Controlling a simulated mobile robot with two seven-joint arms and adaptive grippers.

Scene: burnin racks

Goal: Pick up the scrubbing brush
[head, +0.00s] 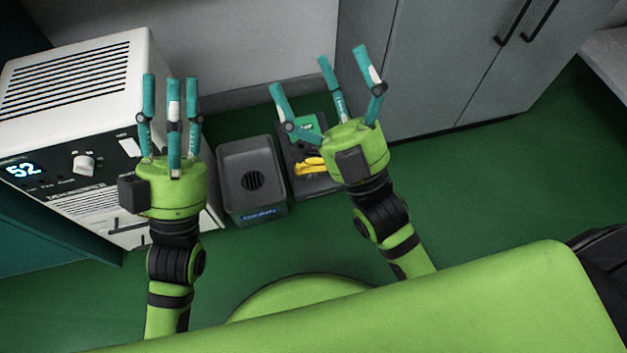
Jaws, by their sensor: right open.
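I cannot make out a scrubbing brush for certain. A yellow object (309,166) lies in a dark tray (310,187) on the floor, partly hidden behind my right gripper. A green piece (305,125) also shows there. I cannot tell whether either belongs to the brush. My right gripper (321,75) is open and empty, its fingers spread, and overlaps the tray's right side in the picture. My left gripper (171,85) appears open and empty, its fingers apart, in front of the white machine.
A white machine (110,65) with vents, a knob and a lit "52" display stands at left. A dark grey bin (235,150) stands beside the tray. Grey cabinets (440,60) line the back. Green floor (490,185) is clear at right.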

